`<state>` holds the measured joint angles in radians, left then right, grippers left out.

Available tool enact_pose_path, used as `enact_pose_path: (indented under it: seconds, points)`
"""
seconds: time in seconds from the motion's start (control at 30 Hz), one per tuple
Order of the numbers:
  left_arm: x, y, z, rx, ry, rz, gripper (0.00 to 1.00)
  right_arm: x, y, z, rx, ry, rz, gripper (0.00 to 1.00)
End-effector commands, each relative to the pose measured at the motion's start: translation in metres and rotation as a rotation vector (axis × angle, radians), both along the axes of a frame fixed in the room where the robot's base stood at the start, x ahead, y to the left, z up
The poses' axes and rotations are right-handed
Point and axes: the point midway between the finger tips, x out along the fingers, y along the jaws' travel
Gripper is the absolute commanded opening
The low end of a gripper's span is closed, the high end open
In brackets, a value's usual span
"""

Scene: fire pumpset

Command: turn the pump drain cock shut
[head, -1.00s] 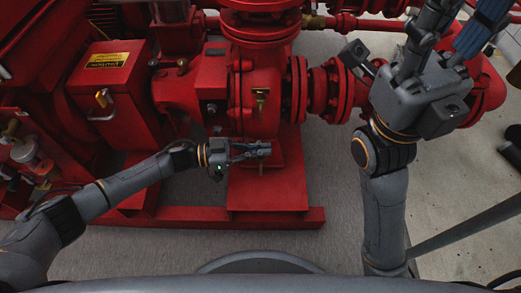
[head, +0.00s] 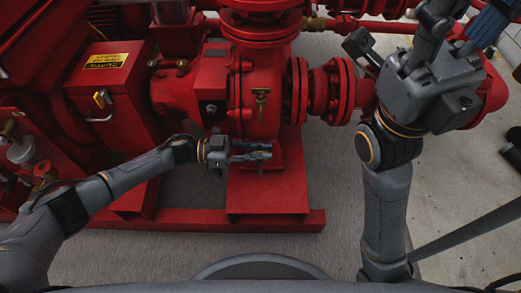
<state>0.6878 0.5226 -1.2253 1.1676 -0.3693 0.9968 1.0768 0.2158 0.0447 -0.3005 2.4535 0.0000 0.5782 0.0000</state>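The red pump casing (head: 264,65) stands in the middle of the head view. A small brass fitting (head: 260,98) sits on its front; I cannot tell for sure whether it is the drain cock. My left gripper (head: 268,151) reaches in from the left, in front of the casing's lower part and over the red plinth. Its two fingers point right and look parted, with nothing seen between them. They cover part of the casing's foot. My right arm stands at the right; its gripper (head: 490,22) is partly cut off at the top right edge, and its finger state is unclear.
A flanged red pipe (head: 332,92) runs right from the casing, partly behind my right arm. A red box with a yellow label (head: 105,61) stands left. The red base frame (head: 267,193) lies below my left gripper. Grey floor (head: 330,190) is clear between the pump and my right arm.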

Motion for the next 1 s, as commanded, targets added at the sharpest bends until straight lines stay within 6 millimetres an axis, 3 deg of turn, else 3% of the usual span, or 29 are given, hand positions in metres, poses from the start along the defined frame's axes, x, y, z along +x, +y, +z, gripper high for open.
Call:
enact_pose_path:
  seconds: [0.27,0.73,1.0]
  points:
    - [0.000,0.006,0.000,0.001,0.000,0.002,0.16,0.000,0.000,-0.001,-0.003,0.003,-0.003,0.40]
    - [0.002,0.096,-0.001,0.002,0.000,0.003,0.16,0.000,0.000,-0.001,-0.002,0.003,0.000,0.40]
    - [0.002,0.120,0.000,0.000,0.000,0.000,0.16,0.000,0.000,-0.001,-0.001,0.003,0.000,0.40]
